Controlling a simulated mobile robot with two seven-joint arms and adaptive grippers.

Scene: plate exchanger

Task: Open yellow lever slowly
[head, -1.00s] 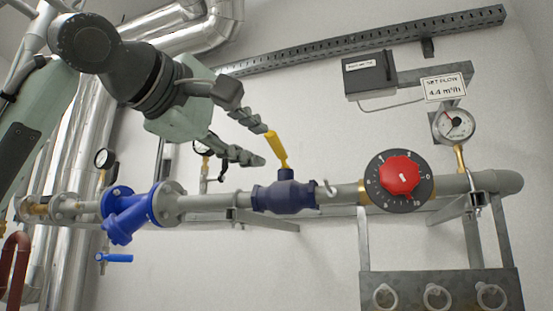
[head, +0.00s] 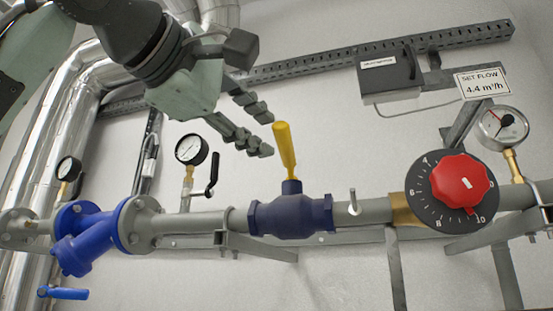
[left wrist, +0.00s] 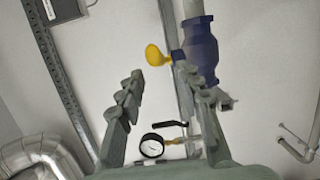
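The yellow lever (head: 285,150) stands nearly upright, tilted slightly left, on the dark blue valve (head: 292,216) in the grey pipe. My left gripper (head: 266,128) is up and to the left of the lever in the head view, apart from it and holding nothing. In the left wrist view its fingers (left wrist: 168,88) are spread wide. There the yellow lever (left wrist: 155,55) shows end-on beyond the fingertips, between them and nearer the right one. The blue valve (left wrist: 200,48) is behind the right fingertip. My right gripper is in neither view.
A red dial (head: 461,183) sits on the pipe at right, with a pressure gauge (head: 502,127) and a set-flow sign (head: 483,84) above. A gauge (head: 191,149) with a black handle and a blue strainer (head: 95,236) are at left.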

